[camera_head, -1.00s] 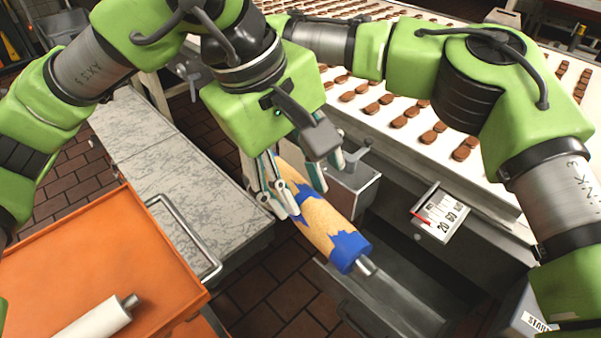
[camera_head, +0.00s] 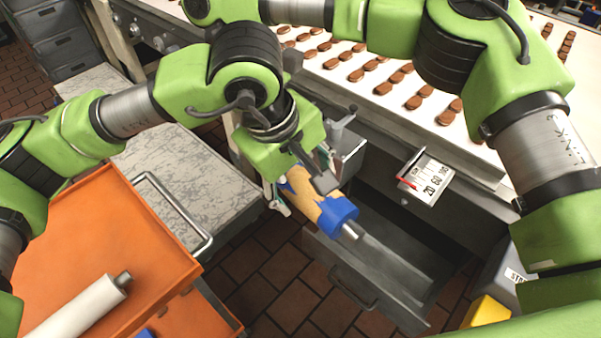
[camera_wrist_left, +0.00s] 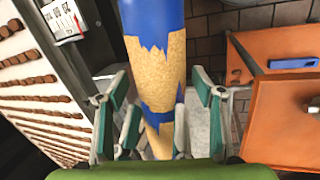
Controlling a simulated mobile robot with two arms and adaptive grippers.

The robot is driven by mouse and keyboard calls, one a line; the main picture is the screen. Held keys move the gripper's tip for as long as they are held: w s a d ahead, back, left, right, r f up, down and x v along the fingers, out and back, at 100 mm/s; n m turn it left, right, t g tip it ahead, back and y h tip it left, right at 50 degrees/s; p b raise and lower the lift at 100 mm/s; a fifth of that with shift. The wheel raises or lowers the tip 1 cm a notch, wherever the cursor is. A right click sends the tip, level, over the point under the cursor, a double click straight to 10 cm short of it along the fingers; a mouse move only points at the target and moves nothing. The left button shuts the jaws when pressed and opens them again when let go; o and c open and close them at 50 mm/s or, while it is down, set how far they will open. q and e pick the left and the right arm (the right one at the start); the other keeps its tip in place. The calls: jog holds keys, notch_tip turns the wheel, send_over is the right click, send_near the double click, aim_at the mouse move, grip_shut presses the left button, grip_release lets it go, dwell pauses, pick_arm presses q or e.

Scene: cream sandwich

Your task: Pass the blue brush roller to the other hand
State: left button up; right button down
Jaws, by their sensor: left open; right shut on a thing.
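The blue brush roller (camera_head: 315,200) has ragged tan patches and a metal end pin. It hangs in the air, tilted down to the right, above the open metal drawer. In the left wrist view the roller (camera_wrist_left: 160,70) runs up through the middle. My left gripper (camera_head: 298,190) is open over the roller; in the left wrist view its teal and grey fingers (camera_wrist_left: 160,112) stand on both sides of it. My right arm reaches in behind my left one. My right gripper is shut on the roller, mostly hidden behind the left gripper.
A white roller (camera_head: 85,305) lies on the orange tray (camera_head: 110,230) at lower left. A grey worktop (camera_head: 185,165) lies between tray and machine. The open drawer (camera_head: 372,275) is below the roller. A conveyor (camera_head: 335,40) carries rows of brown biscuits behind, near a gauge (camera_head: 428,180).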

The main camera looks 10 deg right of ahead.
pick_arm(q)
jog(key=c, duration=1.3)
grip_shut()
pick_arm(e)
jog(key=c, duration=1.2)
grip_release()
jog(key=shift+c, duration=0.2)
